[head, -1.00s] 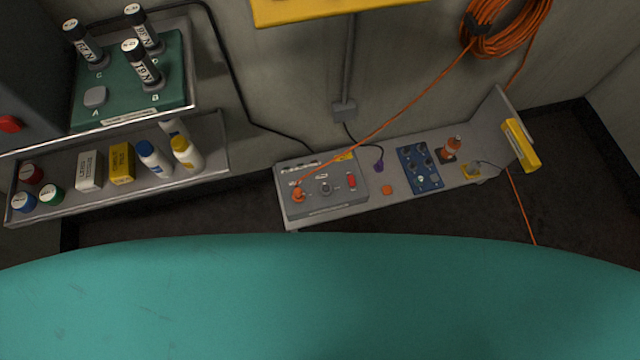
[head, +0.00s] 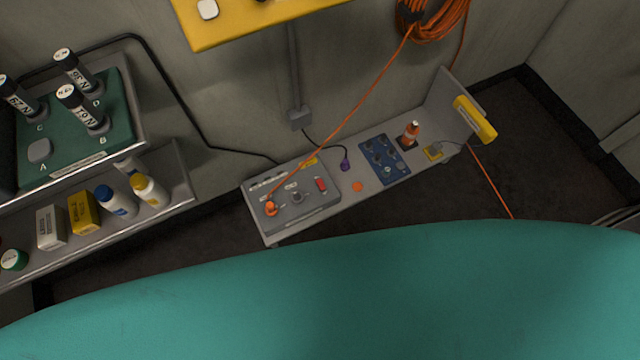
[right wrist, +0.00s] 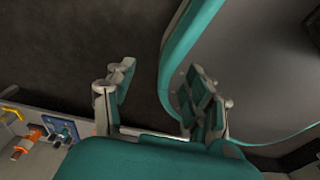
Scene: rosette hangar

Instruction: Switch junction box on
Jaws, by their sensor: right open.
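The grey junction box (head: 296,200) sits on the left end of a low grey shelf in the head view. An orange plug (head: 271,208) with an orange cable is on its left part, a dark round knob or socket (head: 297,197) is in its middle, and a red switch (head: 321,185) is on its right. I cannot tell the switch's position. My right gripper (right wrist: 158,95) is open and empty in the right wrist view, above dark floor, apart from the shelf. Neither gripper shows in the head view.
A rack with bottles and boxes (head: 82,212) stands left. A yellow shelf (head: 250,20) juts out above. Orange cable hangs taut over the box.

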